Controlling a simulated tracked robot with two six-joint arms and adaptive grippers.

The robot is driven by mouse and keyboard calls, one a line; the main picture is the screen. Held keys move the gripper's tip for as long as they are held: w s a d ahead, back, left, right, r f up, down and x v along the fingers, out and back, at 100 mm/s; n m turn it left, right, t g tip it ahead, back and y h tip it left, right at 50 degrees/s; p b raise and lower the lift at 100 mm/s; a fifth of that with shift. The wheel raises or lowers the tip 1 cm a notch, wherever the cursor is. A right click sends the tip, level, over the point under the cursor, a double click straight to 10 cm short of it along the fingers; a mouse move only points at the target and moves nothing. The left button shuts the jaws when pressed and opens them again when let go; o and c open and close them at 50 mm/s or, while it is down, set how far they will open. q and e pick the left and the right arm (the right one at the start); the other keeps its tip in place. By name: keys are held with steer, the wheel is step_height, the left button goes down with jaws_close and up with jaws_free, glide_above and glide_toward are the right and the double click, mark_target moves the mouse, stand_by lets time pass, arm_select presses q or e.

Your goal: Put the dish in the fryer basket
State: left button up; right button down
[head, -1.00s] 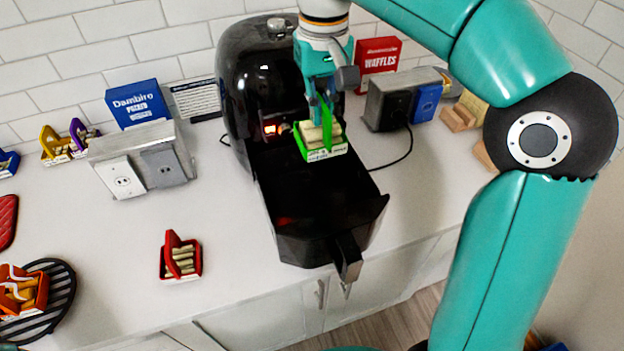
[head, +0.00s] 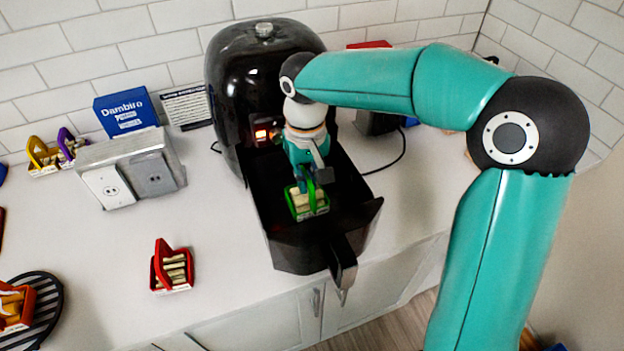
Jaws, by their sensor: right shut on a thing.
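The dish is a small green box (head: 308,210) with a green handle and pale sticks in it. My right gripper (head: 309,185) is shut on the dish and holds it over or inside the black fryer basket (head: 298,252). The basket is pulled out of the black air fryer (head: 262,70), its handle toward the front edge of the counter. I cannot tell whether the dish touches the basket floor. My left gripper is not in view.
A red dish (head: 172,270) stands on the counter left of the basket. An orange dish (head: 14,308) sits on a black rack at the lower left. A grey outlet box (head: 130,165) and a blue Dambiro box (head: 124,112) stand behind. The counter between them is clear.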

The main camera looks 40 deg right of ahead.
steer(key=shift+f, duration=0.55)
steer(key=c, duration=1.3)
jaws_free()
steer(key=shift+f, duration=0.1)
step_height(320, 180, up, 12)
steer(key=shift+r, duration=0.1)
